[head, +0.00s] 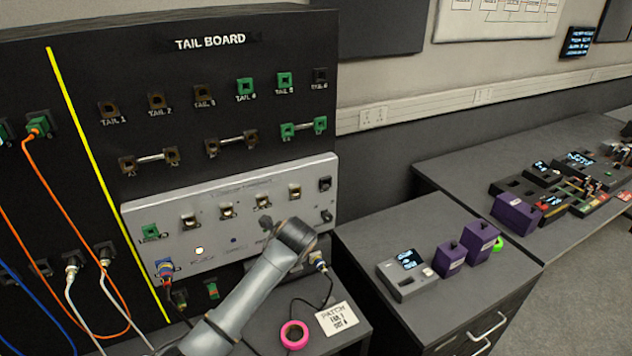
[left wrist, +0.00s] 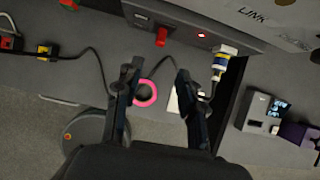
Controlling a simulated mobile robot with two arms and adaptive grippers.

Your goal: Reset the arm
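One of my arms rises from the bottom of the head view, and its grey end joint (head: 295,237) is in front of the silver panel (head: 240,200). No gripper fingers can be made out there. In the left wrist view my left gripper (left wrist: 155,82) has its two dark fingers spread apart with nothing held between them. Behind the fingers lie a pink ring (left wrist: 145,93) and a black cable (left wrist: 98,62). A blue, white and yellow plug (left wrist: 221,63) is to the right of the fingers, apart from them. My right gripper does not show in either view.
The black tail board (head: 210,75) stands behind the silver panel, with orange, white and blue cables at left. The pink ring (head: 294,335) and a note card (head: 337,319) lie on the low bench. A grey meter (head: 405,274) and purple boxes (head: 480,242) stand right.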

